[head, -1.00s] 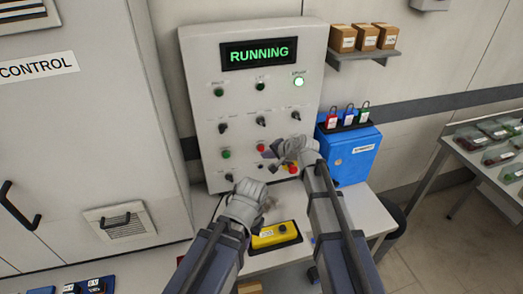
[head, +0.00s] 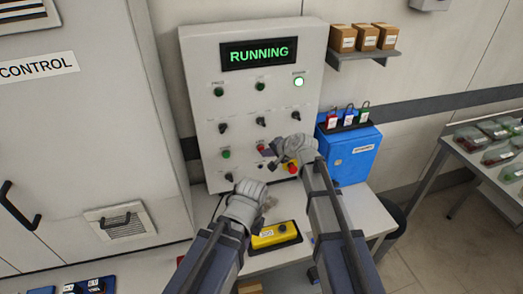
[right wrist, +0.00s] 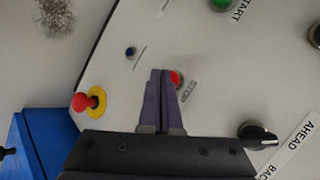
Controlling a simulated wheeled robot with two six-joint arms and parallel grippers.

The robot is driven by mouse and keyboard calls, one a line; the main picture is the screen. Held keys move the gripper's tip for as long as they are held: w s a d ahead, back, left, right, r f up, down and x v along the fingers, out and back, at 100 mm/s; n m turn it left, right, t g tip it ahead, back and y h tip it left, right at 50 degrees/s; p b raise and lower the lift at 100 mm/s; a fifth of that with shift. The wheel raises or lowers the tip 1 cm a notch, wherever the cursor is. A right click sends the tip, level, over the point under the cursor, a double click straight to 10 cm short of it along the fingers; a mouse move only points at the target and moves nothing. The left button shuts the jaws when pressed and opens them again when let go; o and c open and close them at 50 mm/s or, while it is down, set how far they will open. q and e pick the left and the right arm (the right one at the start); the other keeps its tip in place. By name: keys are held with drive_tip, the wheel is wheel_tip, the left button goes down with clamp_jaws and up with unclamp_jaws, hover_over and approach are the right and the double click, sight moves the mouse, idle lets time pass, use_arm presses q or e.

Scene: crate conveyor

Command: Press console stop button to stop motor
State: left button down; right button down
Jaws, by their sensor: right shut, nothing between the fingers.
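The console (head: 200,60) stands upright with a display (head: 259,53) reading RUNNING in green. Its red stop button (right wrist: 177,79) shows beside a STOP label in the right wrist view, partly hidden by my fingers. In the head view the red button (head: 261,147) is just at the fingertips of my right gripper (head: 269,153). My right gripper is shut and empty, its fingertips (right wrist: 160,74) overlapping the button's edge in the wrist view; I cannot tell whether they touch it. My left gripper (head: 266,203) is low in front of the console, its jaws unclear.
A red mushroom button on a yellow ring (right wrist: 90,101) sits beside the stop button. A black selector knob (right wrist: 257,136) and a green start button (right wrist: 222,3) are also near. A blue box (head: 350,158) stands right of the console. A yellow pendant (head: 272,236) lies on the desk.

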drive_tip(key=shift+w+a, duration=0.15)
drive_tip(key=shift+w, duration=0.3)
idle(0.6)
idle(0.4)
drive_tip(key=shift+s+d, duration=0.25)
drive_tip(key=shift+s, duration=0.6)
drive_tip(key=s, duration=0.1)
drive_tip(key=s+d, duration=0.1)
drive_tip(key=s, duration=0.2)
drive_tip(key=shift+s+d, duration=0.3)
drive_tip(key=shift+s, duration=0.1)
idle(0.4)
